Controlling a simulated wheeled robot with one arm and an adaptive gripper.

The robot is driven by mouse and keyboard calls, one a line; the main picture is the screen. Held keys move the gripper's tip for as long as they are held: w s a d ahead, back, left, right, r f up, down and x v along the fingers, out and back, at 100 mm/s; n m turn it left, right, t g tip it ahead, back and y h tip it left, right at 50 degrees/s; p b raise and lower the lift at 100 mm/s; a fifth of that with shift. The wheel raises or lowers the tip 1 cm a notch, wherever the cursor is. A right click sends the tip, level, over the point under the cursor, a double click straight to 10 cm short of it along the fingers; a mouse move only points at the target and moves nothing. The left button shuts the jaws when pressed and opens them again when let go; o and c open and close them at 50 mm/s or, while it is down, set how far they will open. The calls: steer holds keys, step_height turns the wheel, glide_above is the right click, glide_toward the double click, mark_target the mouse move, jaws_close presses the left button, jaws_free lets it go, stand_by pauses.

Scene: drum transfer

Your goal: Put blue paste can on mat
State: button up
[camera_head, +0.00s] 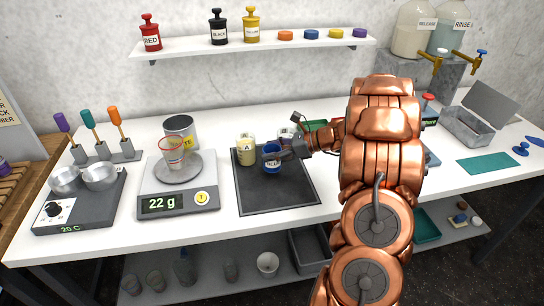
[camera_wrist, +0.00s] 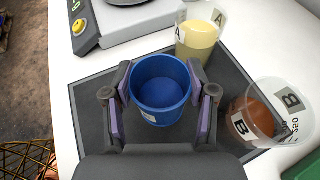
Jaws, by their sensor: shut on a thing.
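The blue paste can (camera_head: 271,164) is on or just above the dark grey mat (camera_head: 262,200); I cannot tell whether its base touches. My gripper (camera_head: 281,155) comes in from the right and is shut on the can. In the wrist view the blue can (camera_wrist: 160,88) is upright and open-topped between the two fingers of my gripper (camera_wrist: 162,108), with a finger pad on each side. The mat (camera_wrist: 92,90) shows around it. Its underside is hidden.
On the mat's back part stand a pale yellow cup marked A (camera_head: 246,150) and a clear cup marked B (camera_wrist: 262,112), close to the can. A scale (camera_head: 178,200) reading 22 g stands left. The mat's front part is clear.

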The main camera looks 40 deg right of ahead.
steer(key=shift+w+a+f+p, duration=0.1)
steer(key=shift+f+p, duration=0.6)
steer(key=shift+f, duration=1.1)
steer(key=shift+f, duration=0.15)
steer(key=o, duration=1.3)
steer(key=shift+c, duration=0.2)
